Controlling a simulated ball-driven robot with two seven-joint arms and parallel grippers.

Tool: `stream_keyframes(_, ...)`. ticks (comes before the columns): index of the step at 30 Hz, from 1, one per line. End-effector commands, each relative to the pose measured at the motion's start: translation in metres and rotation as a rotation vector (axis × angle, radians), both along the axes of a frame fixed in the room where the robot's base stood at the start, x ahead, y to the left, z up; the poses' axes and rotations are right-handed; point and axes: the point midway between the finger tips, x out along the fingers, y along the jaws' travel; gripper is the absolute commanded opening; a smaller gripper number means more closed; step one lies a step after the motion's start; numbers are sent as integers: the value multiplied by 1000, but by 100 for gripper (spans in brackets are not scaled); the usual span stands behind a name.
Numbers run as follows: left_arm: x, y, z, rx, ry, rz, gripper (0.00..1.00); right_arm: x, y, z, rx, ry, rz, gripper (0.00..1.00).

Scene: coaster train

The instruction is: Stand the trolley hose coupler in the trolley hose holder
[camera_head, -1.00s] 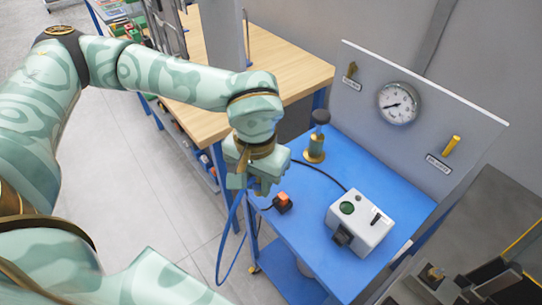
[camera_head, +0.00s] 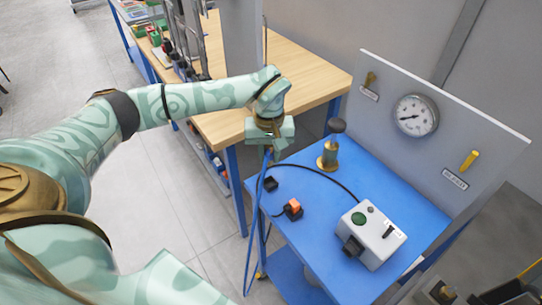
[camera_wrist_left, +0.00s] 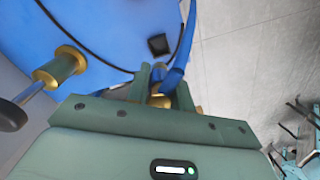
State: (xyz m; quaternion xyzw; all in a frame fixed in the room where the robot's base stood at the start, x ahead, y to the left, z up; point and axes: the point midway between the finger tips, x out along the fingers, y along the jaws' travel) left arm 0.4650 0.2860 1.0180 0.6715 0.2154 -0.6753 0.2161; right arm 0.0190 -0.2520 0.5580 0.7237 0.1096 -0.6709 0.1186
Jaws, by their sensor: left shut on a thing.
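My left gripper (camera_head: 268,148) is shut on the hose coupler, from which a blue hose hangs. In the left wrist view, a bit of brass coupler (camera_wrist_left: 160,100) and the blue hose (camera_wrist_left: 172,80) show between the fingers; the fingers hide most of the coupler. A small black square piece (camera_head: 270,184), which looks like the hose holder, is on the blue trolley top near its left edge. It also shows beyond the fingertips in the left wrist view (camera_wrist_left: 159,44). The coupler is apart from it. My right gripper is out of view.
On the blue trolley (camera_head: 320,260) are an orange-topped black block (camera_head: 293,207), a brass post with a dark knob (camera_head: 329,152), a white control box (camera_head: 372,234) and a black cable. A gauge panel (camera_head: 395,80) stands behind. A wooden bench (camera_head: 310,85) is close behind the gripper.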

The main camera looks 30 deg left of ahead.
Motion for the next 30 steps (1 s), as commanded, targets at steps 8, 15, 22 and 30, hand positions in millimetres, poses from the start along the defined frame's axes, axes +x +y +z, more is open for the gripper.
stream_keyframes(8,0,-1,-8,-1,2,0,0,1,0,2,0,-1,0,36)
stream_keyframes(15,0,-1,-36,-2,2,-1,0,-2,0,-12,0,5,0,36)
stream_keyframes(22,0,-1,-54,-1,2,-1,0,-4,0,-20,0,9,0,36)
stream_keyframes(30,0,-1,-58,-2,1,-1,0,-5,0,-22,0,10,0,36)
